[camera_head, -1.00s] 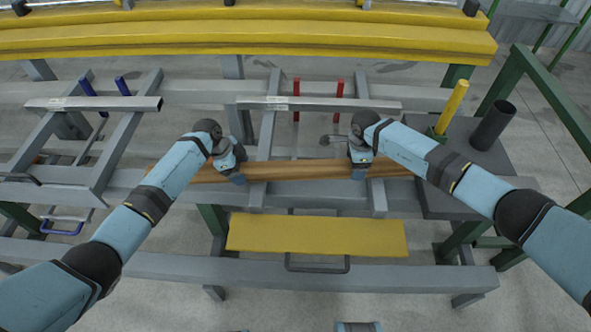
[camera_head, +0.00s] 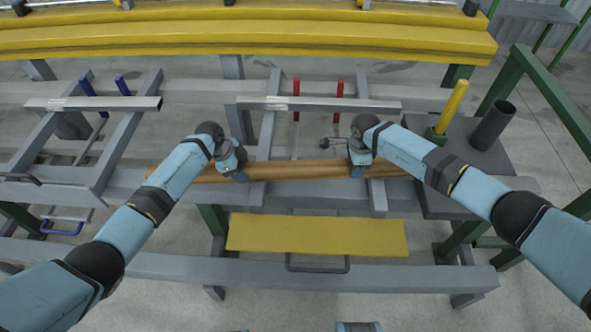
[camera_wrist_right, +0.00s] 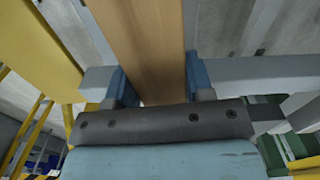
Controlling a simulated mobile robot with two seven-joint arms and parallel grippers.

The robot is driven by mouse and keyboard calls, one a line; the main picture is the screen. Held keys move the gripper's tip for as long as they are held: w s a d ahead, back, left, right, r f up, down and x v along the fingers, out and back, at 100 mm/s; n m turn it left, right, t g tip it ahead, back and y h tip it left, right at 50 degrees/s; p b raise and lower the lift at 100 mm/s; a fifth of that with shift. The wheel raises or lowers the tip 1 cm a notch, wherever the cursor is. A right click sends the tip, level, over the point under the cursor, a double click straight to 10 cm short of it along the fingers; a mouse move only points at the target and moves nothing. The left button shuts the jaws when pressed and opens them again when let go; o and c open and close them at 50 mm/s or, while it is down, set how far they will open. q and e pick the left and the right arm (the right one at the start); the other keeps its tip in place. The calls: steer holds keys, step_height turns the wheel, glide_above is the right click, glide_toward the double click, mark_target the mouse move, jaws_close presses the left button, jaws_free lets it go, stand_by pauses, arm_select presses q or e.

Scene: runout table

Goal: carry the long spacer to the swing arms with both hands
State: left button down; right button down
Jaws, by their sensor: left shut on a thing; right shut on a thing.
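The long spacer (camera_head: 300,170) is a brown wooden bar lying crosswise in the head view. My left gripper (camera_head: 239,173) is shut on it left of its middle. My right gripper (camera_head: 358,170) is shut on it further right; in the right wrist view the spacer (camera_wrist_right: 145,40) runs between the two blue fingers. Its left end is partly hidden by my left arm. Grey arms with red handles (camera_head: 340,88) are just beyond the spacer, joined by a grey crossbar (camera_head: 310,104). I cannot tell whether the spacer touches the grey frame below.
A similar grey frame with blue handles (camera_head: 122,86) stands at the left. A yellow plate (camera_head: 315,235) is in front of the spacer. A yellow post (camera_head: 452,106) and a dark cylinder (camera_head: 492,125) stand at the right. Yellow beams (camera_head: 240,40) cross the back.

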arm_select(q)
steer(key=shift+w+r, duration=0.1)
arm_select(e)
steer(key=shift+r, duration=0.15)
